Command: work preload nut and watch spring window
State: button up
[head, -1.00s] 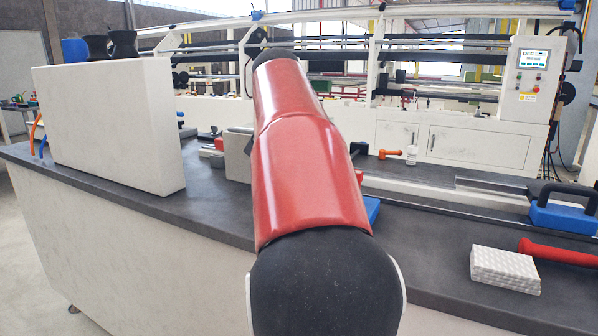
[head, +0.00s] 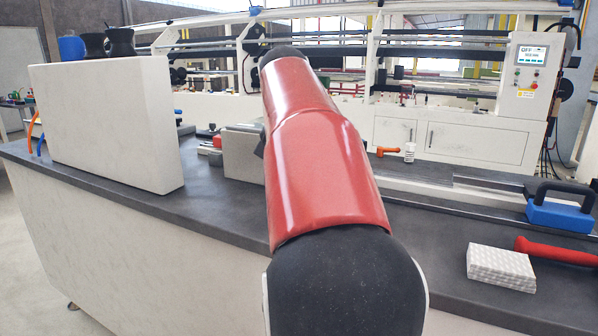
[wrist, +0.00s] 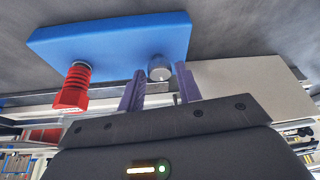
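In the wrist view a blue block (wrist: 110,48) fills the upper left. A red ribbed knob (wrist: 74,88) sticks out of its left part on a pale collar. A short grey round stud (wrist: 158,72) shows at its right part, in line with the gap between my fingers. I cannot tell which of these is the preload nut, and no spring window can be made out. My gripper (wrist: 160,70) is open, its two purple-grey fingers apart with a gap on either side of the stud. In the head view my red arm hides the gripper and the block.
A pale plate (wrist: 245,85) lies right of the fingers in the wrist view.

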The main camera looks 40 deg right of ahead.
jog(key=shift+o, duration=1.1)
jog(key=p+v, duration=0.1)
jog(key=v, duration=0.6)
jog(key=shift+r, duration=0.35)
jog(key=shift+a, duration=0.1)
